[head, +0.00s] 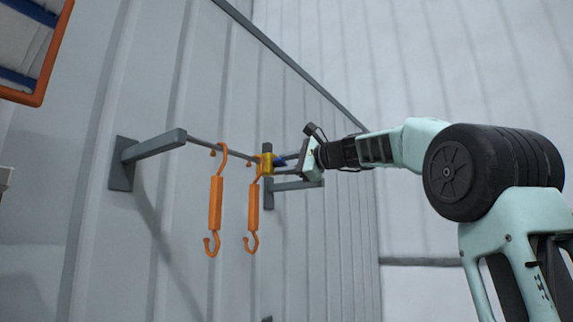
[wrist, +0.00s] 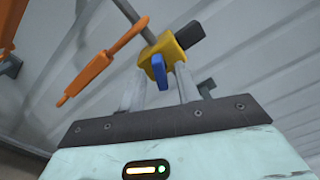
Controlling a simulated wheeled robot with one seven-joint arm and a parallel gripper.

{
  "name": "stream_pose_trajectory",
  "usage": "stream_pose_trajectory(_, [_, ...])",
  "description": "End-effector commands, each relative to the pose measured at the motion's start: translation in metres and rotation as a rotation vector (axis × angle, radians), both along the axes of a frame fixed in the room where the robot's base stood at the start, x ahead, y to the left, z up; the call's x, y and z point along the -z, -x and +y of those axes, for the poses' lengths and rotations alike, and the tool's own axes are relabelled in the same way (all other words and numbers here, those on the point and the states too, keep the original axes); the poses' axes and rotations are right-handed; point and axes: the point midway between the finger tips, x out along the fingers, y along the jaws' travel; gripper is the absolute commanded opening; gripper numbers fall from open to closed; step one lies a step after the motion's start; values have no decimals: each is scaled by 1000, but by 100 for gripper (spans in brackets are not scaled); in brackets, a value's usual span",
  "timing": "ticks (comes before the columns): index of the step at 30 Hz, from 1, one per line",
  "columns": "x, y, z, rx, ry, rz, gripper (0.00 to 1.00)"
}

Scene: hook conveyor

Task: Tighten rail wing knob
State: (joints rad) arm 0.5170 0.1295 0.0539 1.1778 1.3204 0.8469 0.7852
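The blue wing knob (head: 280,161) sticks out of the right side of a yellow clamp (head: 266,163) on the grey rail (head: 203,142). My gripper (head: 291,160) is at the knob, coming from the right. In the wrist view, the blue knob (wrist: 160,72) lies between the two grey fingers of my gripper (wrist: 161,80), and the yellow clamp (wrist: 168,52) is just beyond the fingertips. The fingers are apart, with a visible gap on each side of the knob. Whether the far end of the knob touches a finger is hard to tell.
Two orange hooks, a left one (head: 215,205) and a right one (head: 253,217), hang from the rail beside the clamp. A grey bracket (head: 150,147) holds the rail's left end on the ribbed wall. An orange-framed shelf (head: 48,75) is at upper left.

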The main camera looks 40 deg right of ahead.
Motion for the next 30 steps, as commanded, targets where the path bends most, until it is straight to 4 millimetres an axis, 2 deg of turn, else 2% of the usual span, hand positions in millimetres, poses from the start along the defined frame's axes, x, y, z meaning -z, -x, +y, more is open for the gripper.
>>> stream_pose_trajectory(7, [0,2,-1,1,0,-2,33])
stream_pose_trajectory(11, [1,14,-6,3,1,-3,33])
stream_pose_trajectory(14, [3,31,-12,4,2,-5,33])
stream_pose_trajectory(24, [3,106,-39,5,1,-4,33])
stream_pose_trajectory(30, [2,142,-52,4,1,-2,33])
